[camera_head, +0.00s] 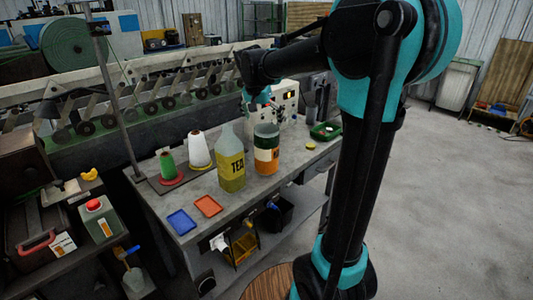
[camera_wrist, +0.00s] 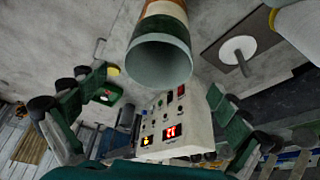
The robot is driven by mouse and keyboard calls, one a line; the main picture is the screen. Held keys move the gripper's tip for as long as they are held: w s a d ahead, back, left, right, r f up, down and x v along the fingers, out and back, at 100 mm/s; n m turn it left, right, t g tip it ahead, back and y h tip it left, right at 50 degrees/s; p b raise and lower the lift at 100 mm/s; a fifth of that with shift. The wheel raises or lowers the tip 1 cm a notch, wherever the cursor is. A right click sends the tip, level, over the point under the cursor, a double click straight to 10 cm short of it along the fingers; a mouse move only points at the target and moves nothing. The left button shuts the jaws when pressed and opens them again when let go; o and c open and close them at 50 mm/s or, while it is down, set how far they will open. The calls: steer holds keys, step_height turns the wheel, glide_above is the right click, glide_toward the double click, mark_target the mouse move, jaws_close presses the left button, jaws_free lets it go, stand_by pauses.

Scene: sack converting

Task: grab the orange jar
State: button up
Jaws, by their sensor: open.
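The orange jar (camera_head: 267,155) stands upright on the grey workbench, with orange, white and green bands and a clear upper part. In the wrist view the jar (camera_wrist: 163,22) shows at top centre, its round open mouth towards the camera. My gripper (camera_head: 262,98) is above the jar in the head view, apart from it. In the wrist view my gripper (camera_wrist: 155,92) is open, with its fingers spread left and right. Nothing is between the fingers; the jar appears beyond their tips.
A TEA bottle (camera_head: 231,165) stands close left of the jar. White (camera_head: 199,150) and green (camera_head: 167,165) cones stand further left. A control box (camera_head: 285,98) is behind the jar. A green tray (camera_head: 325,131) and yellow disc (camera_head: 310,145) lie right. Blue (camera_head: 181,221) and orange (camera_head: 208,206) trays lie in front.

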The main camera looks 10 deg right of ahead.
mark_target(267, 150)
steer(key=x, duration=0.5)
steer(key=shift+f, duration=0.25)
steer(key=x, duration=0.5)
steer(key=shift+w+d, duration=0.2)
steer(key=shift+c, duration=0.6)
steer(key=c, duration=1.6)
